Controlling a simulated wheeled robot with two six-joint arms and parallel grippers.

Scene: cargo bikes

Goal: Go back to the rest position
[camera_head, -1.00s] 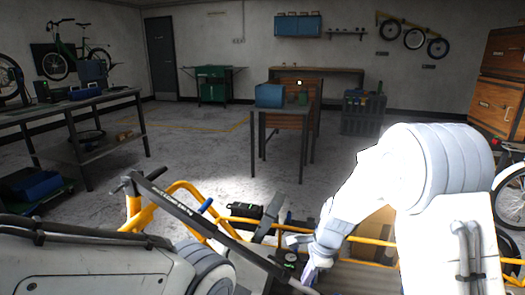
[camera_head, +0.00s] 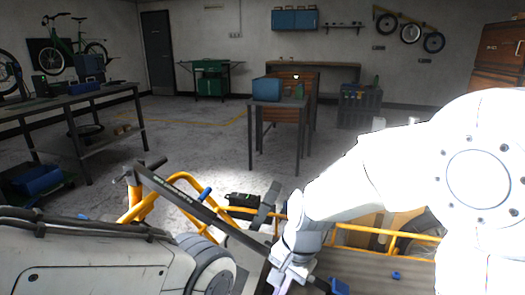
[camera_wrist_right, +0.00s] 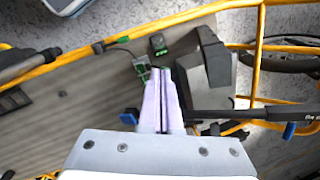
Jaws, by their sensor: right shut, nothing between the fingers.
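My right arm comes in from the right in the head view and reaches down over the yellow cargo bike (camera_head: 180,185). My right gripper (camera_head: 287,278) is at the bottom middle, above the bike's cargo bed (camera_head: 375,265). In the right wrist view my right gripper (camera_wrist_right: 160,75) has its two pale fingers together with nothing between them. Its tips point toward a small green-and-black part (camera_wrist_right: 141,65) on the bed; I cannot tell whether they touch. My left arm link fills the lower left of the head view; its gripper is out of view.
A dark bar (camera_head: 195,208) of the bike crosses close to my right gripper. Small blue parts (camera_head: 396,275) sit at the cargo bed. A workbench (camera_head: 70,102) stands at the left, a table with a blue box (camera_head: 267,89) ahead. Open floor lies between them.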

